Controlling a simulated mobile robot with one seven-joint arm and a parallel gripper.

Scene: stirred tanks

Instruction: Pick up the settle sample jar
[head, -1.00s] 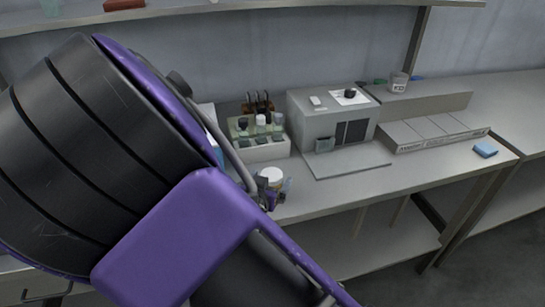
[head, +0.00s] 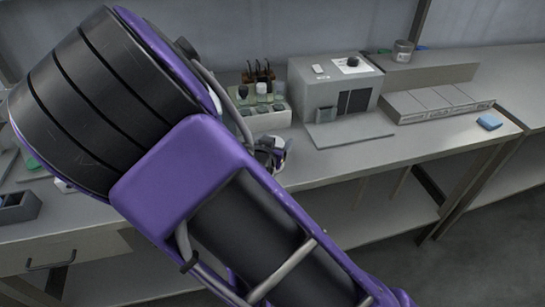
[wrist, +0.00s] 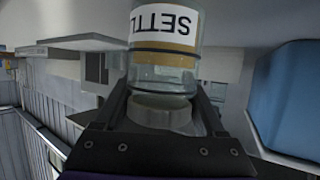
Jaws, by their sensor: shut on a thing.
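The settle sample jar (wrist: 165,62) is a clear glass jar with a white and tan label. The label's letters "SETTL" appear upside down in the wrist view. My gripper (wrist: 165,108) is shut on it, one dark finger on each side near the picture's lower middle. In the head view my gripper (head: 268,152) is small and partly hidden behind my purple arm, over the front part of the bench. The jar is hard to make out there. I cannot tell how far it is above the bench.
A rack of small bottles (head: 262,118) stands just behind my gripper. A grey box-shaped instrument (head: 310,95) is to its right, then a long low tray (head: 440,103) and a blue block (head: 489,122). Something large and blue (wrist: 290,95) is close at the right in the wrist view.

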